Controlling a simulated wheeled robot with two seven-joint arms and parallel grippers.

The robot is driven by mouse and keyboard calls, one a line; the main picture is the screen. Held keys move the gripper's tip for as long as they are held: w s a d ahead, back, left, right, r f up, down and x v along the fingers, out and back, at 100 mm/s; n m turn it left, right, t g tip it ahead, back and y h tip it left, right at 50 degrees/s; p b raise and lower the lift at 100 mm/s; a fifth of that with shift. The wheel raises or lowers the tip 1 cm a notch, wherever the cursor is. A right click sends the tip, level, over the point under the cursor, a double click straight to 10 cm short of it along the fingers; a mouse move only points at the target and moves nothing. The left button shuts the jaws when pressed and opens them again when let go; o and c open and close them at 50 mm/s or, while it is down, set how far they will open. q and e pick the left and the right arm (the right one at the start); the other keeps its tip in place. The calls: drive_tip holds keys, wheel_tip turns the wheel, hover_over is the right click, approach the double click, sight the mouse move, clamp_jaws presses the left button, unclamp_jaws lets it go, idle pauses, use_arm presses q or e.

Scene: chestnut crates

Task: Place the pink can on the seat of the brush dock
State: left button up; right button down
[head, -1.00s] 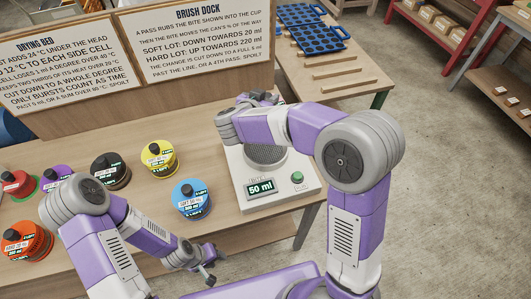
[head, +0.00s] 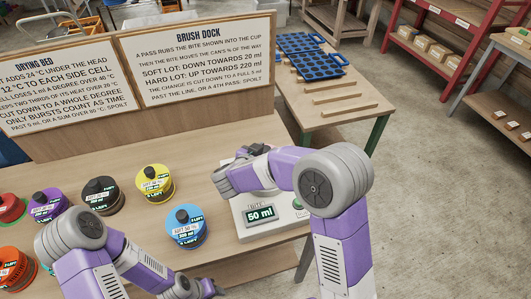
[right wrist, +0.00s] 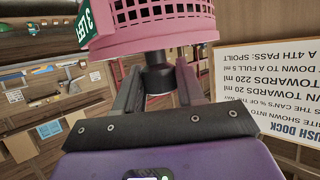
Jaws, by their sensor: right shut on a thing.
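The pink can (right wrist: 150,38) shows in the right wrist view as a pink mesh body with a black knob and a green tag reading "3 LEFT". My right gripper (right wrist: 160,82) is shut on the knob. In the head view my right gripper (head: 257,150) is over the back of the brush dock, and I cannot make out the can there. The brush dock (head: 284,221) is a white unit with a display reading "50 ml"; my right arm hides its seat. My left gripper (head: 208,288) is low at the bottom edge, its fingers unclear.
A blue can (head: 186,228) stands left of the dock. Yellow (head: 155,185), black (head: 101,196) and purple (head: 48,206) cans stand farther left, with red and orange ones at the edge. The dock sign (head: 205,60) rises behind the table. Bare wood lies between the yellow can and the dock.

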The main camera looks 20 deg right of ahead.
drive_tip(key=shift+r, duration=0.2)
drive_tip(key=shift+f, duration=0.2)
drive_tip(key=c, duration=0.7)
unclamp_jaws()
drive_tip(key=shift+s+a+r, duration=0.2)
drive_tip(key=shift+r, duration=0.05)
drive_tip(key=p+v, duration=0.2)
drive_tip(key=v, duration=0.9)
drive_tip(key=shift+s+a+p, duration=0.15)
drive_tip(key=shift+s+p, duration=0.1)
drive_tip(key=shift+p, duration=0.1)
